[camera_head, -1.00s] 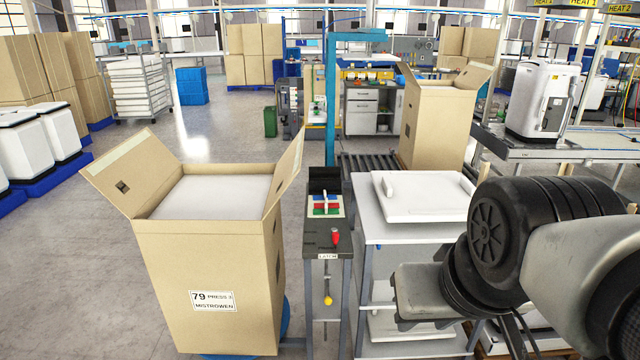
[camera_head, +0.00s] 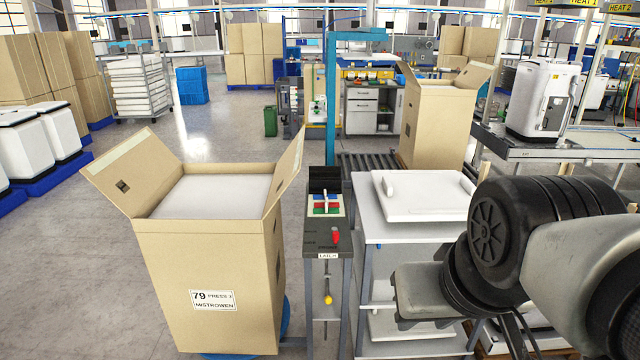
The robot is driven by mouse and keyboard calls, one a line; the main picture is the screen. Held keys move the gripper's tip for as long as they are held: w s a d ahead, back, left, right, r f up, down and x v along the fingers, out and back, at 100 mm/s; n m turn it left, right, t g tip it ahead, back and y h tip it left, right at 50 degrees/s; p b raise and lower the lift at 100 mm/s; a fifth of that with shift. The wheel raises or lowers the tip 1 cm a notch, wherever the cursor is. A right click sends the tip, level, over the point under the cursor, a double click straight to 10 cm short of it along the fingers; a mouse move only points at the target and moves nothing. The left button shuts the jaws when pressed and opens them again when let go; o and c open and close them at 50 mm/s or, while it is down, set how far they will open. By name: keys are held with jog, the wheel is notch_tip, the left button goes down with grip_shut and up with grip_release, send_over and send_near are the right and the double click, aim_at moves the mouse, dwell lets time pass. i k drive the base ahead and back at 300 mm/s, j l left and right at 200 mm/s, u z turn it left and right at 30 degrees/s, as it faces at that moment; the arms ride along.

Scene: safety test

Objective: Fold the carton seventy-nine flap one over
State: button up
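The tall tan carton (camera_head: 205,262) stands at the left front, with a label (camera_head: 212,300) reading "79 PRESS" and "MISTROWEN" on its near side. Its left flap (camera_head: 128,172) stands open, leaning outward, with a pale strip and a small dark patch on it. Its right flap (camera_head: 286,172) stands up steeply, leaning outward. A white slab or lid (camera_head: 212,195) shows in the open top between the flaps. My arm enters from the right, well apart from the carton. My gripper's fingertips cannot be made out.
A narrow stand (camera_head: 326,243) marked "LATCH", with a red knob and coloured switches, stands close right of the carton. A white-topped table (camera_head: 412,232) bears a white panel (camera_head: 425,195). Another open carton (camera_head: 437,125) stands on rollers behind. Floor left of the carton is clear.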

aim_at(130, 173)
jog(key=i+j, duration=0.2)
jog(key=j, duration=0.2)
jog(key=i+j, duration=0.2)
jog(key=j, duration=0.25)
jog(key=i+j, duration=0.2)
jog(key=j, duration=0.2)
jog(key=i+j+u, duration=0.1)
jog(key=j, duration=0.3)
jog(key=i+j, duration=0.55)
jog(key=j, duration=0.25)
jog(key=i+j, duration=0.2)
jog(key=j, duration=0.2)
jog(key=u, duration=0.05)
